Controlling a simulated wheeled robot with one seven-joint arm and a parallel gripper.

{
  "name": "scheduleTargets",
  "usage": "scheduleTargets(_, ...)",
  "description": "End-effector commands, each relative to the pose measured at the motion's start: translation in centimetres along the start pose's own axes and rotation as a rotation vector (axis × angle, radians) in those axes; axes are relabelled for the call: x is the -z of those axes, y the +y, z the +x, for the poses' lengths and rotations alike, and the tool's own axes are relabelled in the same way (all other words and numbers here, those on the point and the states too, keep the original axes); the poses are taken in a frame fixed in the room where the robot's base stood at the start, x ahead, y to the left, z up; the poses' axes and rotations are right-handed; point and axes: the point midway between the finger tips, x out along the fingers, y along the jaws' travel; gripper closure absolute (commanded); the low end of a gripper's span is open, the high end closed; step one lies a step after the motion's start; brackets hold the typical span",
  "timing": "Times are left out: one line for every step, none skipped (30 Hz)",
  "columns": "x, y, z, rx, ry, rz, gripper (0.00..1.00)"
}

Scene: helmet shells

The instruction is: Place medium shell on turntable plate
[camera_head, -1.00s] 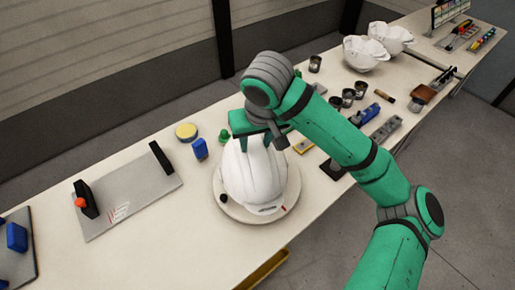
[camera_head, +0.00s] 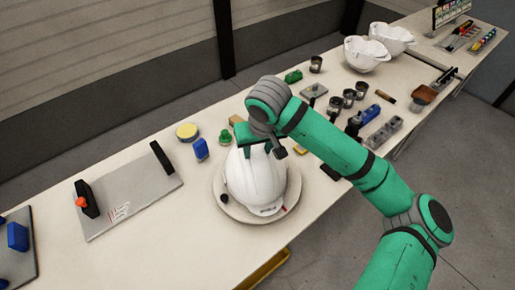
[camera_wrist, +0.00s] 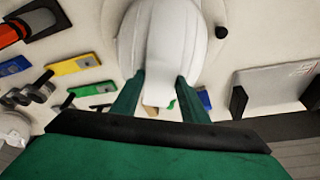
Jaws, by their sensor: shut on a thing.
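A white helmet shell (camera_head: 256,180) is over the round turntable plate (camera_head: 233,208) in the head view. The plate's rim shows around it. I cannot tell whether the shell rests fully on the plate. My gripper (camera_head: 255,147) is above the shell, at its far edge. In the wrist view the green fingers (camera_wrist: 158,92) are shut on the narrow end of the white shell (camera_wrist: 165,45). The hidden underside of the shell cannot be judged.
Two white shells (camera_head: 366,52) stand farther back on the bench. A grey board with black handles (camera_head: 125,200) lies left, with a blue block (camera_head: 200,149) and yellow disc (camera_head: 187,131) nearby. Dark cups (camera_head: 349,97) and small parts lie to the right.

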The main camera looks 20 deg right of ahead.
Motion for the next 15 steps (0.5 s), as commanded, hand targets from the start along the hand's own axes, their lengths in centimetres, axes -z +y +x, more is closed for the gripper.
scheduleTargets(-0.04, 0.08, 0.07, 0.0, 0.001, 0.002, 0.91)
scheduleTargets(-0.07, 0.11, 0.15, 0.0, 0.0, 0.002, 0.91)
scheduleTargets(-0.12, 0.13, 0.25, 0.0, 0.0, 0.003, 0.91)
scheduleTargets(-0.13, 0.15, 0.23, -0.001, -0.001, 0.003, 0.53)
scheduleTargets(-0.13, 0.16, 0.22, -0.001, -0.001, 0.003, 0.45)
scheduleTargets(-0.12, 0.17, 0.22, -0.001, -0.001, 0.003, 0.41)
scheduleTargets(-0.12, 0.17, 0.22, -0.001, -0.001, 0.003, 0.41)
scheduleTargets(-0.12, 0.17, 0.22, -0.001, -0.001, 0.003, 0.41)
scheduleTargets(-0.12, 0.15, 0.22, -0.001, -0.001, 0.003, 0.41)
scheduleTargets(-0.12, 0.15, 0.22, -0.001, 0.0, 0.003, 0.41)
scheduleTargets(-0.12, 0.15, 0.22, -0.001, -0.001, 0.003, 0.41)
scheduleTargets(-0.12, 0.16, 0.22, -0.001, -0.001, 0.003, 0.41)
scheduleTargets(-0.12, 0.18, 0.21, -0.001, -0.001, 0.003, 0.41)
scheduleTargets(-0.12, 0.19, 0.19, -0.001, 0.0, 0.003, 0.41)
scheduleTargets(-0.1, 0.19, 0.14, -0.001, 0.0, 0.003, 0.41)
